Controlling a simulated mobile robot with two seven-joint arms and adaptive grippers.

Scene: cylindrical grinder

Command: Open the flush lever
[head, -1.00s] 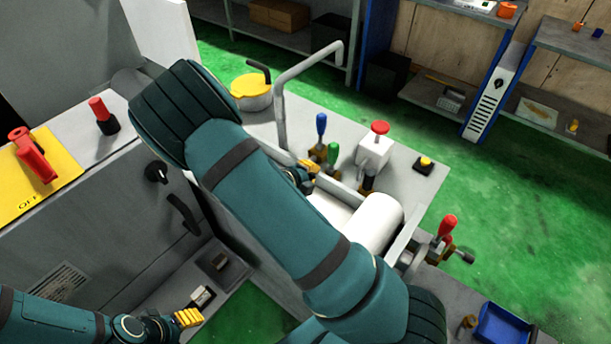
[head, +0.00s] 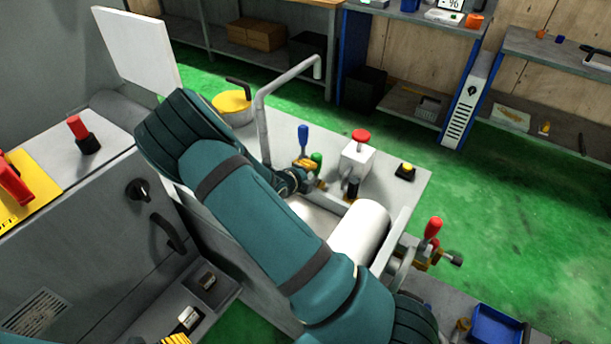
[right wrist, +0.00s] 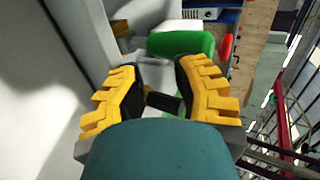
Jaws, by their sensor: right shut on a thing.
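A lever with a green handle (head: 316,159) stands on the grey machine top, beside a lever with a blue handle (head: 303,138). No label shows which is the flush lever. My right gripper (head: 312,176) is at the green lever, its yellow fingers on either side, shut on it. In the right wrist view the green handle (right wrist: 180,43) lies just past the fingertips (right wrist: 158,72), with a dark piece between the fingers. My left gripper (head: 175,340) shows only yellow fingertips at the bottom edge.
A bent grey pipe (head: 262,115) rises behind. A white cylinder (head: 360,230) and red-handled lever (head: 433,229) are nearer. Green floor lies open at right.

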